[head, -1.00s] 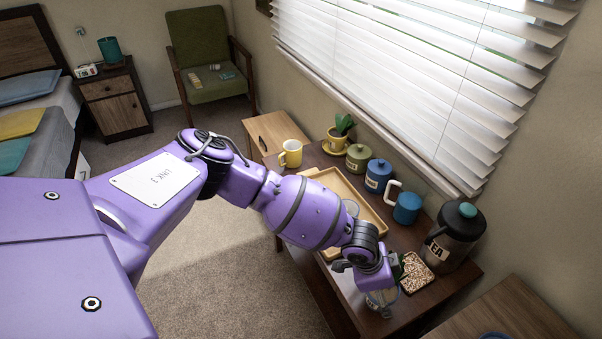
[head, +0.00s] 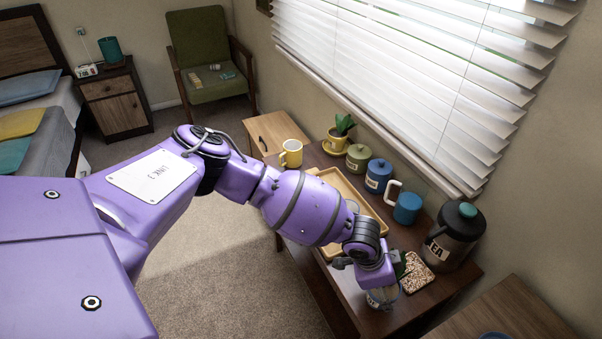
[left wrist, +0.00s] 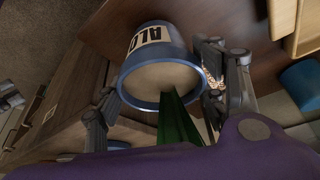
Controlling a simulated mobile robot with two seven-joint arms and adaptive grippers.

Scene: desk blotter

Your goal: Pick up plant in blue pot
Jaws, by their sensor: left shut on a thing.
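The blue pot (left wrist: 155,60) has a pale label reading "ALO" and a blue rim, with pale soil and long green leaves (left wrist: 178,118). In the left wrist view it sits between the two fingers of my left gripper (left wrist: 157,72), which is shut on it. In the head view my left gripper (head: 382,288) is over the near end of the brown table, and the pot (head: 383,299) shows only partly below it. Whether the pot's base touches the table is hidden. My right gripper is not in view.
A speckled square tile (head: 418,272) lies just right of the gripper, with the TEA container (head: 455,236) behind it. A wooden tray (head: 340,184), blue mug (head: 407,207), blue canister (head: 378,176), green canister (head: 358,158), yellow mug (head: 291,153) and yellow-potted plant (head: 340,134) stand farther back.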

